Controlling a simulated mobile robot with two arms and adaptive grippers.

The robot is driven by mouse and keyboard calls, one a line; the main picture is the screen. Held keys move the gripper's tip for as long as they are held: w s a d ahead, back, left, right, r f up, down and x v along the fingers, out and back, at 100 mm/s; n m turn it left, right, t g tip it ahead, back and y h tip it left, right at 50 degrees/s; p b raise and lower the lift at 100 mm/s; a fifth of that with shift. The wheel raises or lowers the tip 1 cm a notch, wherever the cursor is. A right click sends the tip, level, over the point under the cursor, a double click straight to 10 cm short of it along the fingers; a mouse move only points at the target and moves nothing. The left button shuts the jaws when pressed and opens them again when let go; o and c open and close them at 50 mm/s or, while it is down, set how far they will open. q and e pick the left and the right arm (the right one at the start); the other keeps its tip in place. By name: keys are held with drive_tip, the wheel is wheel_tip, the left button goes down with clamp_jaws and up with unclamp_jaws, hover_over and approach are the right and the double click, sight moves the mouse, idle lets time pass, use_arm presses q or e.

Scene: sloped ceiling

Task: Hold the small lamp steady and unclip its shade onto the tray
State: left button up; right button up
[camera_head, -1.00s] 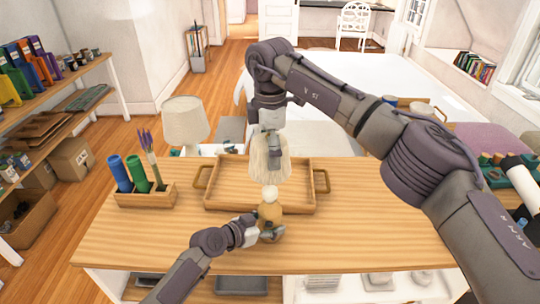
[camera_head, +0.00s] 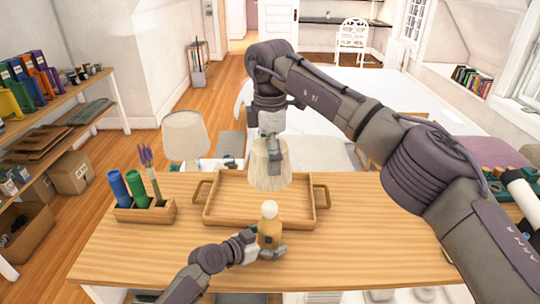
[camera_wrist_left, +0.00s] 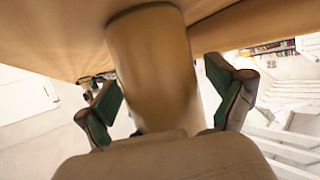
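The small lamp's tan body (camera_head: 270,238), with a round white bulb on top, stands upright on the wooden table in front of the tray (camera_head: 311,205). My left gripper (camera_head: 268,254) is shut around the body low down; in the left wrist view its fingers lie on either side of the body (camera_wrist_left: 152,70). The pale, ribbed shade (camera_head: 270,172) is off the lamp. My right gripper (camera_head: 269,147) is shut on the shade's top and holds it above the tray, which is empty. The gap from shade to tray is hard to judge.
A wooden holder (camera_head: 145,212) with blue and green rolls and purple flowers stands left of the tray. Another lamp with a cream shade (camera_head: 186,137) stands behind the table. The table right of the tray is mostly clear, with items at the far right edge.

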use_arm(q)
drive_tip(key=shift+a, duration=0.1)
drive_tip(key=v, duration=1.1)
drive_tip(key=shift+s+a+r, duration=0.2)
drive_tip(key=shift+s+r, duration=0.05)
drive_tip(key=shift+s, duration=0.05)
